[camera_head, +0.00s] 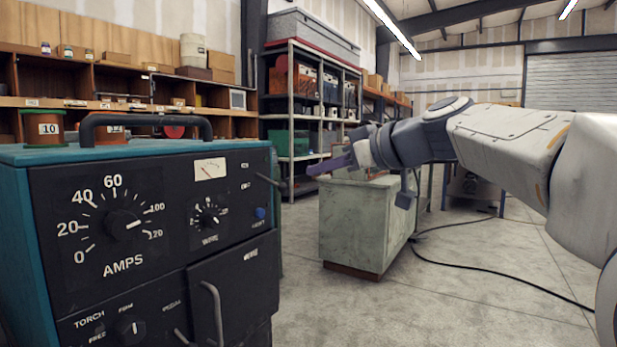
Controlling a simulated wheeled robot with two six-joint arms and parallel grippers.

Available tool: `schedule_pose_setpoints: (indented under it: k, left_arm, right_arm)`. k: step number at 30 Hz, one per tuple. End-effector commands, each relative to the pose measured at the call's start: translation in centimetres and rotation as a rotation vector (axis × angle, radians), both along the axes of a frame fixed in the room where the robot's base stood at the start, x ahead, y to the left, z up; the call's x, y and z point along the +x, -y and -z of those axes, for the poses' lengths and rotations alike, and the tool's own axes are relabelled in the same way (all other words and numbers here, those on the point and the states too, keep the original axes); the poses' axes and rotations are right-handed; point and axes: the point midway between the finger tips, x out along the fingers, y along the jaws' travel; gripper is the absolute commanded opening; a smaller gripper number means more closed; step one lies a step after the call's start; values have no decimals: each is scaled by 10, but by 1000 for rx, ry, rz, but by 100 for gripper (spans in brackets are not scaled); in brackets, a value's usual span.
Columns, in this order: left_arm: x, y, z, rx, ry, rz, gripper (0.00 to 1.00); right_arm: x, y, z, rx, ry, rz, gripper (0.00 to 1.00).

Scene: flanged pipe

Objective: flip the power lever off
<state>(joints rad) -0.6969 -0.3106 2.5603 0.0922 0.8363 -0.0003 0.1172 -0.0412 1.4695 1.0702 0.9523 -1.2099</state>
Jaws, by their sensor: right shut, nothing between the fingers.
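A teal and black welding machine (160,230) fills the left of the head view. A small dark lever (268,180) sticks out near the upper right edge of its front panel, beside small labels too blurred to read. It seems to be the power lever; I cannot tell if it is on or off. My right gripper (322,168) is shut and empty. It comes in from the right and points left toward the lever, with a visible gap between them in the picture. My left gripper is not in view.
The panel also carries an amps dial (123,225), a smaller knob (208,216), a blue button (260,212) and a curved handle (215,310). A pale green cabinet (355,230) stands behind my right gripper. A black cable (500,278) crosses the open floor.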

Motion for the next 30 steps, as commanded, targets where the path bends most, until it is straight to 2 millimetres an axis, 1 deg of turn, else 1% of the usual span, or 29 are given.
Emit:
schedule_pose_setpoints:
  k: [1,3,6,9,14,23,26,29,30]
  left_arm:
    - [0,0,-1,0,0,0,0]
    - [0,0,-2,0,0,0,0]
    - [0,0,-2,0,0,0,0]
    - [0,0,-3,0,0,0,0]
    - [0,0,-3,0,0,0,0]
    - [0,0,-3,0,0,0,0]
    - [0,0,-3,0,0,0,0]
    - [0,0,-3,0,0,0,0]
    - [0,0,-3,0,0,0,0]
  right_arm:
    - [-9,13,-5,0,3,13,0]
    - [-19,24,-9,1,3,15,0]
    - [-30,34,-13,-1,2,15,0]
    - [-37,39,-16,1,2,12,0]
    - [-41,41,-17,1,1,8,0]
    - [-41,38,-16,1,-5,5,0]
    - [-44,28,1,5,-59,-3,0]
    - [-54,4,41,5,-196,-20,0]
    - [-61,-9,64,-3,-269,-26,0]
